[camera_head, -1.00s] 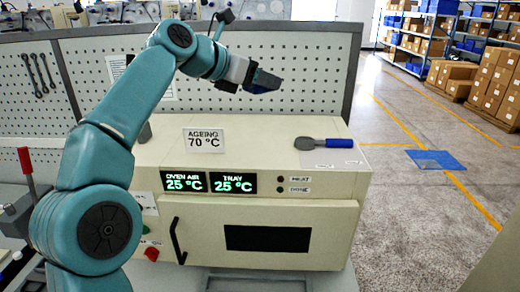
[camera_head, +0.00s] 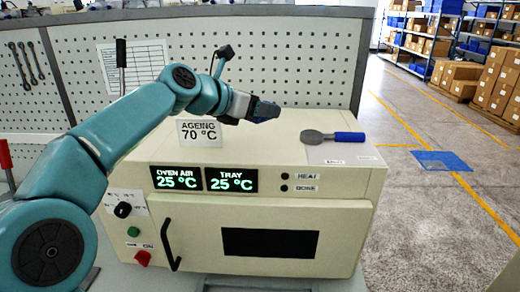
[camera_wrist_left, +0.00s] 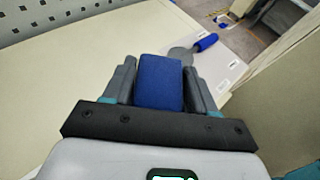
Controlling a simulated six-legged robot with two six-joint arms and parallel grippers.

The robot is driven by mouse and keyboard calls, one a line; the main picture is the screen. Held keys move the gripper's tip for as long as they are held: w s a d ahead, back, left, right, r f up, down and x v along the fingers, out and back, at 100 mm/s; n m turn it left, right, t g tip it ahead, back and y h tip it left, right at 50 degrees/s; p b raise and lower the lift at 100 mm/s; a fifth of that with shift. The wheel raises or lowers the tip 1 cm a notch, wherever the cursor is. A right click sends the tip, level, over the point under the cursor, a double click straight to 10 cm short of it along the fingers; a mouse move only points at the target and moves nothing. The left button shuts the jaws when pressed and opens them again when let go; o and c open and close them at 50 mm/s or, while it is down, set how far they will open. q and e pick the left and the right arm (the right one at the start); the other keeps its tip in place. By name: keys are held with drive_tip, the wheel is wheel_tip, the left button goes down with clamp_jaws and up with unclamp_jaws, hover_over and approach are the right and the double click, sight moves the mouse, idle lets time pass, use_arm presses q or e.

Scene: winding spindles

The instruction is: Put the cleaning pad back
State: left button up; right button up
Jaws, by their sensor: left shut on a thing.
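The cleaning pad is a blue block (camera_wrist_left: 159,82) between the fingers of my left gripper (camera_wrist_left: 160,75) in the left wrist view. My left gripper (camera_head: 264,110) is shut on it and holds it above the top of the cream oven (camera_head: 260,128), left of a blue-handled tool with a round grey head (camera_head: 333,137). That tool lies on a pale labelled sheet (camera_head: 345,154) at the right of the oven top; it also shows in the left wrist view (camera_wrist_left: 205,43). My right gripper is in neither view.
An "AGEING 70 °C" sign (camera_head: 199,132) stands on the oven top's front left. The oven door has a black handle (camera_head: 170,244). A pegboard panel (camera_head: 280,60) rises behind. The middle of the oven top looks free.

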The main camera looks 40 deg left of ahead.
sight(259, 149)
use_arm(q)
wheel_tip(259, 149, down, 8)
drive_tip(key=shift+a+r+b, duration=0.1)
drive_tip(key=shift+r+b, duration=0.05)
drive_tip(key=shift+b, duration=1)
drive_tip(key=shift+a, duration=0.15)
drive_tip(key=shift+f, duration=0.25)
drive_tip(key=o, duration=1)
drive_tip(key=shift+o, duration=0.2)
